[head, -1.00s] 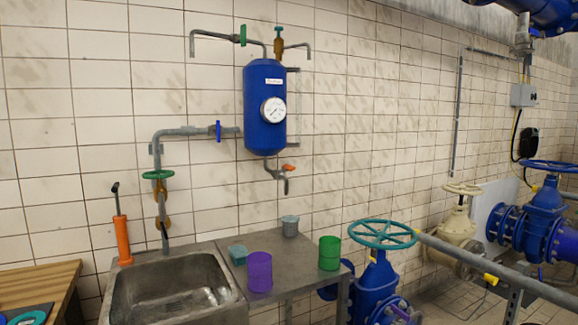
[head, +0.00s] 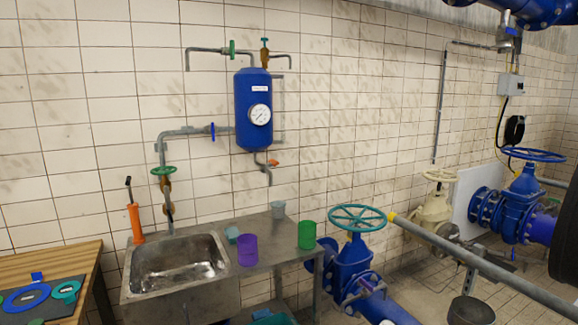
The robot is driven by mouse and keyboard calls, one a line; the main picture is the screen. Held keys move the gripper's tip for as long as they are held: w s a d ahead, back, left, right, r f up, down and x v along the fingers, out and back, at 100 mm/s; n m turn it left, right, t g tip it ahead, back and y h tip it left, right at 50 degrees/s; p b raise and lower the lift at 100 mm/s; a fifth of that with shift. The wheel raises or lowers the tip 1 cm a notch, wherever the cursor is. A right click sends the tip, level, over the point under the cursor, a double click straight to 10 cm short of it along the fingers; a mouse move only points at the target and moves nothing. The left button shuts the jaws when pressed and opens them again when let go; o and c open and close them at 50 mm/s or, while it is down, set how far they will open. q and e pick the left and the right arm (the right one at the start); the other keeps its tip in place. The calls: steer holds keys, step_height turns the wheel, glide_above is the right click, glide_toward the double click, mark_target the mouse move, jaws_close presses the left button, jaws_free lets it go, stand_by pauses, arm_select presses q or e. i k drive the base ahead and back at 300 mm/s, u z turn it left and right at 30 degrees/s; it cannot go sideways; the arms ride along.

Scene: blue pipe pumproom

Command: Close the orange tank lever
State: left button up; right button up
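The orange tank lever (head: 274,163) is a small handle on the outlet pipe under the blue wall tank (head: 253,110). It sticks out to the right of the pipe. The tank carries a round white gauge (head: 260,115) and a white label. The grey outlet spout (head: 268,178) points down below the lever. Whether the lever is open or closed is too small to tell. Neither of my grippers is in view.
A wooden table (head: 50,268) is at left. Blue valves with a teal handwheel (head: 357,218) and a grey rail (head: 480,262) fill the right.

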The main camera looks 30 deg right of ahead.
mark_target(272, 161)
steer(key=z, duration=0.7)
steer(key=i, duration=0.9)
steer(key=z, duration=0.45)
steer(key=i, duration=1.45)
steer(key=u, duration=0.5)
